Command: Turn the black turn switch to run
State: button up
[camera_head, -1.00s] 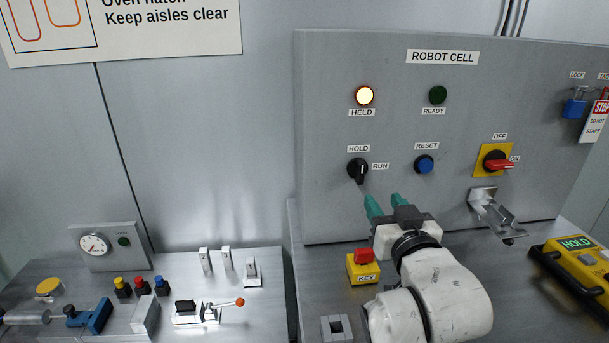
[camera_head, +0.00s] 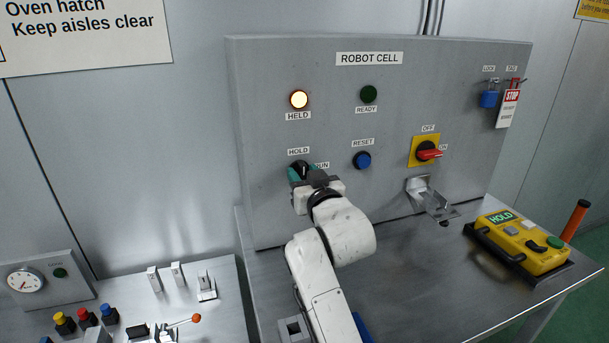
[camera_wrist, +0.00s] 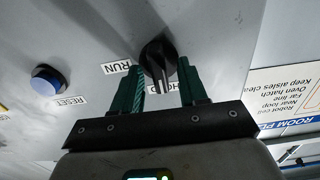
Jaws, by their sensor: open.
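The black turn switch (camera_head: 302,164) is on the grey robot cell panel, below the HOLD label (camera_head: 298,151), and is partly hidden by my gripper (camera_head: 306,174). The RUN label (camera_head: 323,165) is to its right, partly covered. In the wrist view, which is upside down, the switch (camera_wrist: 158,58) shows its grip bar between the two green fingers of my gripper (camera_wrist: 160,80). The fingers are open, one on each side of the bar; I see gaps, but cannot tell if either touches. The HELD lamp (camera_head: 299,99) is lit and the READY lamp (camera_head: 368,93) is dark.
The blue RESET button (camera_head: 362,160) is right of the switch. Further right are the red-and-yellow OFF/ON switch (camera_head: 427,151) and a metal bracket (camera_head: 431,199) jutting from the panel. A yellow pendant (camera_head: 520,242) reading HOLD lies on the bench at right.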

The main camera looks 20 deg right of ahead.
jog(key=shift+c, duration=0.3)
grip_shut()
jog(key=shift+m, duration=0.4)
jog(key=m+b, duration=0.1)
jog(key=m, duration=0.2)
jog(key=shift+f+m+b, duration=0.1)
jog(key=shift+m+b, duration=0.2)
jog(key=shift+m, duration=0.1)
jog(key=m+b, duration=0.1)
jog(key=m, duration=0.3)
jog(key=shift+d+m, duration=0.15)
jog(key=shift+m, duration=0.15)
jog(key=shift+d+f+m+b, duration=0.1)
jog(key=shift+m+b, duration=0.25)
jog(key=shift+m, duration=1.8)
jog(key=shift+f+m+b, duration=0.1)
jog(key=shift+m+b, duration=0.25)
jog(key=shift+m, duration=1.8)
